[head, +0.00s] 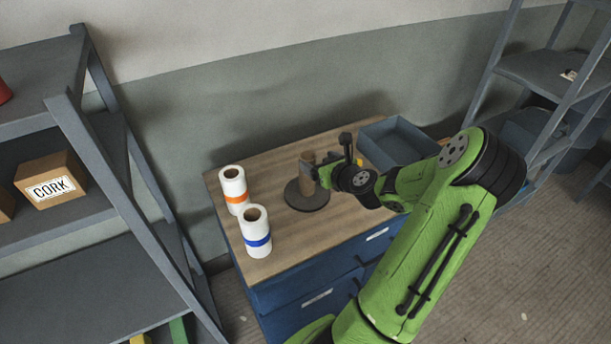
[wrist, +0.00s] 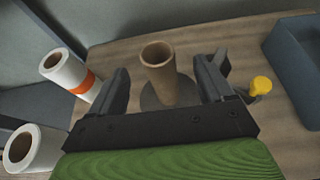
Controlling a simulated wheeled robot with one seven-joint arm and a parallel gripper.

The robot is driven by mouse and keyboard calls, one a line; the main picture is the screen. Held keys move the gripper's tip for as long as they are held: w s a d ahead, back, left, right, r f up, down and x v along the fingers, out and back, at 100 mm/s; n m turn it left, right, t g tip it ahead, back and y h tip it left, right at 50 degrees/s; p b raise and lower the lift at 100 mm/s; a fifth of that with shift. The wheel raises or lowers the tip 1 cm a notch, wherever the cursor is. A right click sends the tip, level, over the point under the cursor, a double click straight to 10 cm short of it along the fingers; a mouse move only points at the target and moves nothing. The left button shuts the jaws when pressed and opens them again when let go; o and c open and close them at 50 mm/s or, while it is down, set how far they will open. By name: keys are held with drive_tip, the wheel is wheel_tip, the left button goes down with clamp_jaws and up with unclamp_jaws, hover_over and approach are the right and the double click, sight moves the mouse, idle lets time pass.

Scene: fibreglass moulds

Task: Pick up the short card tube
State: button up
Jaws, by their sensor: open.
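The short card tube (wrist: 160,69) is a plain brown hollow cylinder standing upright on a dark round disc (wrist: 185,90) on the cabinet top. In the head view the tube (head: 307,176) shows just left of my gripper, above the disc (head: 307,200), and is partly covered by the jaws. My gripper (head: 325,165) is open. In the wrist view my gripper (wrist: 168,80) has one dark finger on each side of the tube, with visible gaps. I cannot tell how far the fingertips reach along the tube.
A white roll with an orange band (head: 234,187) and one with a blue band (head: 255,232) stand at the left of the wooden top (head: 262,165). A blue-grey bin (head: 392,135) stands at the back right. A yellow knob (wrist: 261,85) shows right of my gripper. Shelves flank the cabinet.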

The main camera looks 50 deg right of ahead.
sight(304, 155)
drive_tip(key=x, duration=0.9)
drive_tip(key=shift+a+f, duration=0.25)
drive_tip(key=shift+f, duration=0.05)
drive_tip(key=shift+c, duration=0.9)
drive_tip(key=c, duration=1.1)
